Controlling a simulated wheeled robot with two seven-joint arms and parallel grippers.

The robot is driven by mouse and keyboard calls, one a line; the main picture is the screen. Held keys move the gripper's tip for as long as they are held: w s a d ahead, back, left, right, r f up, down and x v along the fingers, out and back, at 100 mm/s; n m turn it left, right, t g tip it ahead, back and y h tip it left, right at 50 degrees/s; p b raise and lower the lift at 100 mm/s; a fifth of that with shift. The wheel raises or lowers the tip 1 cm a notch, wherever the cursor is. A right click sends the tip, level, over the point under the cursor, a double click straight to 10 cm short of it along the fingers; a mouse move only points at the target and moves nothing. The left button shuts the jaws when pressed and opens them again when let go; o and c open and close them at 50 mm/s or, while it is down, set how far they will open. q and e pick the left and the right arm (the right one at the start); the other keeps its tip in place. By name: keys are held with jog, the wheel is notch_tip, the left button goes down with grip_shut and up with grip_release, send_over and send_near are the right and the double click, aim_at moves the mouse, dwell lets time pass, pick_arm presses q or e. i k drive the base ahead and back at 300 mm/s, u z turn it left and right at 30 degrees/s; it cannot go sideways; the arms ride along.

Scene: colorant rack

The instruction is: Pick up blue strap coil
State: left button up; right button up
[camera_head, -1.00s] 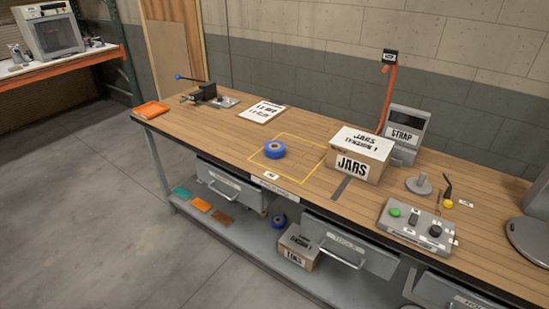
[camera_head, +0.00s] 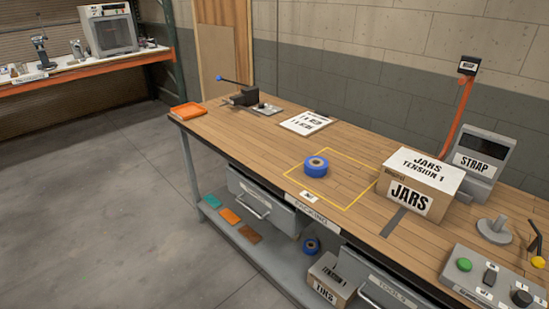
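A blue strap coil (camera_head: 316,166) lies flat on the wooden workbench (camera_head: 265,150). Neither of my grippers shows in the head view.
A JARS box (camera_head: 420,185) stands right of the square, with a STRAP machine (camera_head: 478,165) behind it. A control box (camera_head: 490,278) is at the front right. A clamp-like tool (camera_head: 243,97), an orange tray (camera_head: 188,111) and a printed sheet (camera_head: 311,123) lie farther back. Floor at left is clear.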

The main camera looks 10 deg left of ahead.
aim_at(317, 166)
jog(key=u, duration=0.2)
jog(key=i, duration=0.75)
jog(key=z, duration=0.75)
jog(key=i, duration=0.5)
jog(key=z, duration=0.55)
